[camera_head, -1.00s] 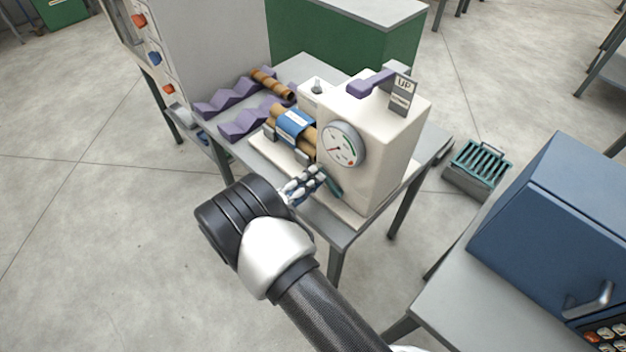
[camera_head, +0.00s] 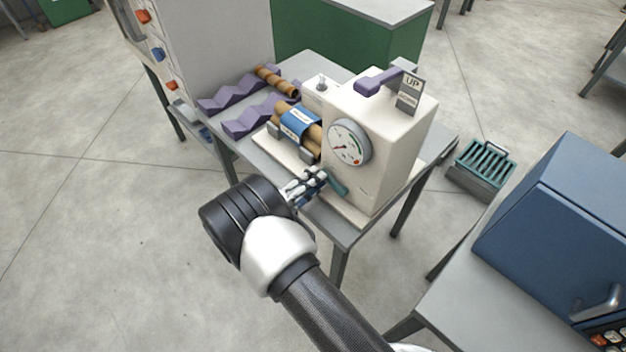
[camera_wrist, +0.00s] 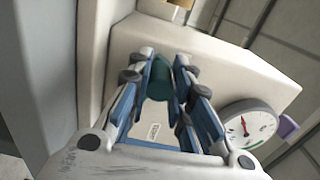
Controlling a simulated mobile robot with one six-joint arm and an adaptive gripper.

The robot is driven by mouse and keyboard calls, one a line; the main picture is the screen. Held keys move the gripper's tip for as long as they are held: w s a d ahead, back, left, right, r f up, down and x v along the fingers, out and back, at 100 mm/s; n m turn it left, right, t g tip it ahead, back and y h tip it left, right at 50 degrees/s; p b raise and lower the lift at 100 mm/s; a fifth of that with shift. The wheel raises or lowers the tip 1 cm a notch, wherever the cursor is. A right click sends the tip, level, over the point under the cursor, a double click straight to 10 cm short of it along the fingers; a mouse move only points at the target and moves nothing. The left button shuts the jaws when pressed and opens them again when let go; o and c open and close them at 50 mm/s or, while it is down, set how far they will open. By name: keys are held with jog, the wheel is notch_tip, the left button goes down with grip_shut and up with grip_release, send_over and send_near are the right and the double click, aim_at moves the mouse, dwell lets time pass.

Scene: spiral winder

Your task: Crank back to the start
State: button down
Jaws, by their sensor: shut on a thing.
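The winder (camera_head: 376,150) is a cream box machine on a grey table. A wound roll with a blue label (camera_head: 301,123) lies on the machine's left side. The teal crank handle (camera_wrist: 160,80) sits between my fingers in the wrist view, and part of it shows low on the machine in the head view (camera_head: 337,184). My gripper (camera_wrist: 163,66) is shut on this handle. The fingers partly hide the crank.
Purple zigzag racks (camera_head: 232,96) and a brown roll (camera_head: 276,80) lie on the table's left. A blue cabinet (camera_head: 560,210) stands at the right. A teal slatted crate (camera_head: 482,165) is on the floor.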

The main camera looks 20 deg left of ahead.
jog(key=c, duration=1.4)
grip_release()
jog(key=shift+c, duration=0.2)
jog(key=shift+s, duration=0.1)
jog(key=v, duration=1.2)
